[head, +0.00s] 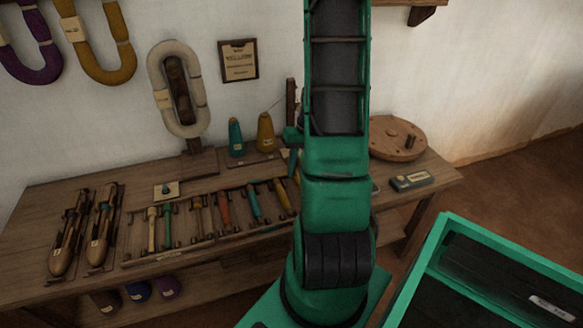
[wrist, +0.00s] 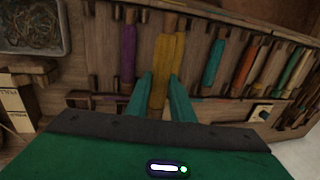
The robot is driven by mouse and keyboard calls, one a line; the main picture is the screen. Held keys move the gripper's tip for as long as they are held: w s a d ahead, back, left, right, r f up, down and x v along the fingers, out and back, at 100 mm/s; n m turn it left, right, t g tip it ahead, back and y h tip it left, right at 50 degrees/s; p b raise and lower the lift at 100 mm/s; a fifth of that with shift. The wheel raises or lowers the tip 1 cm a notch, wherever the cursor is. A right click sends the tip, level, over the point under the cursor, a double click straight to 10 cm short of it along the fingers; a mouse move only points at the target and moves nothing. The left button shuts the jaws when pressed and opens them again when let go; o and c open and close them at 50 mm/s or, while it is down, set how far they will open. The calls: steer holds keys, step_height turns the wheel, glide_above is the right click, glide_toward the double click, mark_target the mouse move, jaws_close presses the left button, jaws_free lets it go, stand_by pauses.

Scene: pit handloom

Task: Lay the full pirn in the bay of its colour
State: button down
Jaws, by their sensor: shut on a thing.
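In the wrist view my gripper (wrist: 160,98) is shut on a yellow pirn (wrist: 168,62), one teal finger on each side of it. The pirn lies lengthwise over the wooden rack (wrist: 196,79), between a purple pirn (wrist: 128,52) and a teal pirn (wrist: 214,62). I cannot tell whether it rests on its supports or hangs just above them.
An orange pirn (wrist: 243,68) and several others fill further bays. Two shuttles (head: 100,228) lie at the bench's left. Teal (head: 236,138) and yellow (head: 266,134) cones stand behind the rack. A grey tray (wrist: 67,40) holds thread scraps. A round wooden disc (head: 397,140) sits at the right.

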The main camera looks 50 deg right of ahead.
steer(key=shift+f, duration=4.1)
steer(key=c, duration=1.2)
jaws_free()
steer(key=shift+o, duration=0.2)
steer(key=shift+a, duration=0.1)
steer(key=shift+r, duration=3.75)
steer(key=shift+s+r, duration=0.1)
steer(key=shift+r, duration=0.15)
